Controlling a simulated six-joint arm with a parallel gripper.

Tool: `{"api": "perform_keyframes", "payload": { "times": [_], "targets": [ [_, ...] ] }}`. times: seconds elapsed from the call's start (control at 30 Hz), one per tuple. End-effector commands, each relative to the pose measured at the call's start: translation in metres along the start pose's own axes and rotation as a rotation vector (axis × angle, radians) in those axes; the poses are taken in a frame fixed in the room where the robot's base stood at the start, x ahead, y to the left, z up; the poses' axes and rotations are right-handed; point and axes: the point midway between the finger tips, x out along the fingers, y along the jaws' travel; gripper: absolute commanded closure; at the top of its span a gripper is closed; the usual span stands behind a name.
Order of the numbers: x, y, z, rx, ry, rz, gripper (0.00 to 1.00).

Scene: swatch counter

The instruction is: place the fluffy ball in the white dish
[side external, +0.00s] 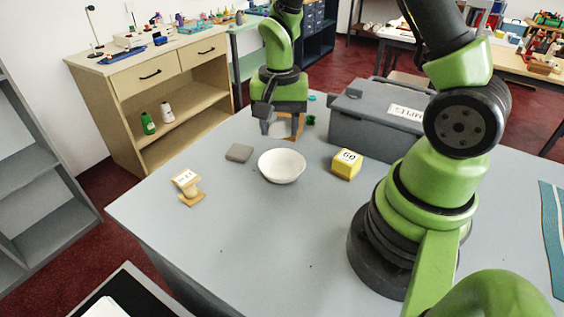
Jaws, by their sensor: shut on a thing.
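The white dish (282,166) is a round, shallow bowl standing on the grey table, and it looks empty. My gripper (281,126) points down beyond the dish, near the far edge of the table. It is shut on a small pale grey thing (281,128), apparently the fluffy ball, largely hidden by the fingers and hard to make out. The gripper and the dish are apart.
A tan block-like thing (298,124) is just behind my gripper. A flat grey square (239,153) lies left of the dish, and a wooden stand with a label (187,188) is further left. A yellow numbered block (346,165) and grey labelled box (378,122) are right.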

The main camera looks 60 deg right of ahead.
Motion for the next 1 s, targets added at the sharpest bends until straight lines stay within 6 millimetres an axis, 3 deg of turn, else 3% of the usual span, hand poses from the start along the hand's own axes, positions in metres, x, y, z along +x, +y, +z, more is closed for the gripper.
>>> {"api": "perform_keyframes", "payload": {
  "times": [0.13,0.3,0.7,1.0],
  "targets": [
    [0.013,0.004,-0.012,0.039,-0.004,0.005,0.75],
    [0.044,0.004,-0.012,0.039,-0.005,0.005,0.75],
    [0.093,0.004,-0.012,0.039,-0.003,0.002,0.75],
    [0.099,0.003,-0.012,0.039,0.0,-0.001,0.75]
  ]
}}
